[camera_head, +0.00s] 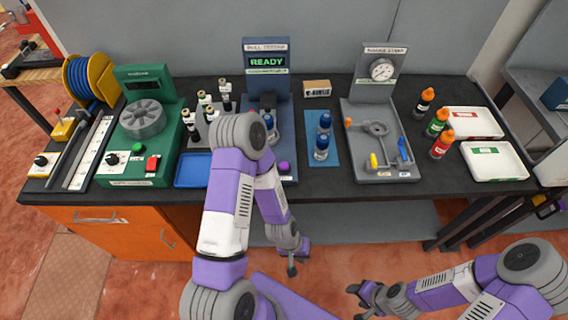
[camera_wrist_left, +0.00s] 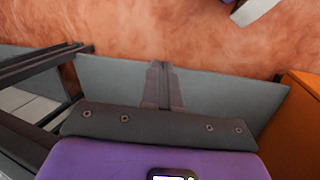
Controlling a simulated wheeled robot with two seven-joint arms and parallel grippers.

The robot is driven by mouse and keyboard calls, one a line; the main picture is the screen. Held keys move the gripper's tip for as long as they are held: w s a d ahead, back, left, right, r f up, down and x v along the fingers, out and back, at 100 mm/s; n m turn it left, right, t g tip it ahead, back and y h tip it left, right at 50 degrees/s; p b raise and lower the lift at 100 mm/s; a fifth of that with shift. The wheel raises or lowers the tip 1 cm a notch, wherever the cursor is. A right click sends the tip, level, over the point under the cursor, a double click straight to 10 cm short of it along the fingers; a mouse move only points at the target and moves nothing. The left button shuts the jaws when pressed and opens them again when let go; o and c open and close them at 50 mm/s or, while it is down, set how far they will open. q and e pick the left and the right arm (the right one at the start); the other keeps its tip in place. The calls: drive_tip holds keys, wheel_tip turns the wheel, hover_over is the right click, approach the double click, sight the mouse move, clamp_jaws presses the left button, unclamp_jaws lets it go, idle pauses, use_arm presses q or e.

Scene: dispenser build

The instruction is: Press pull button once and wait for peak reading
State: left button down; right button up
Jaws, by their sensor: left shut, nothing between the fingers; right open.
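The pull tester (camera_head: 267,83) stands at the back middle of the bench, and its green display reads READY. A purple button (camera_head: 284,167) shows at the front of its base. My left gripper (camera_head: 292,270) is below and in front of the bench edge, apart from the button. In the left wrist view its fingers (camera_wrist_left: 163,85) are shut and empty, over the floor and a grey shelf. My right gripper (camera_head: 359,301) is open and empty low at the bottom right.
A gauge stand (camera_head: 378,72) is right of the tester, with blue bottles (camera_head: 321,147) on a mat between. A green machine (camera_head: 149,146) and a blue tray (camera_head: 191,171) are to the left. Colored bottles (camera_head: 437,123) and white trays (camera_head: 494,160) are at right.

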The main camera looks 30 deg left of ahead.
use_arm(q)
drive_tip(key=w+a+r+n+t+p, duration=0.1)
drive_tip(key=w+a+r+n, duration=0.2)
drive_tip(key=r, duration=0.1)
drive_tip(key=w+a+r+n+t, duration=0.1)
drive_tip(key=w+a+r+n, duration=0.3)
drive_tip(key=w+a+r+n+p, duration=0.1)
drive_tip(key=w+a+r+n, duration=0.2)
drive_tip(key=w+r, duration=0.1)
drive_tip(key=shift+w+a+r+n+t+p, duration=0.2)
drive_tip(key=shift+w+a+n+t+p, duration=0.1)
drive_tip(key=shift+a+t, duration=0.1)
wheel_tip(320, 180, up, 15)
drive_tip(key=n+t+p, duration=0.1)
drive_tip(key=n+t, duration=0.4)
drive_tip(key=n, duration=0.2)
hover_over(282, 167)
drive_tip(key=shift+w+f, duration=0.1)
drive_tip(key=shift+f, duration=0.1)
wheel_tip(282, 167, down, 8)
drive_tip(key=b, duration=0.7)
drive_tip(key=shift+f+b, duration=0.1)
drive_tip(key=shift+b, duration=0.2)
drive_tip(key=shift+f+b, duration=0.3)
drive_tip(key=shift+b, duration=0.05)
drive_tip(key=shift+f, duration=0.1)
drive_tip(key=shift+f+b, duration=0.35)
drive_tip(key=shift+b, duration=0.25)
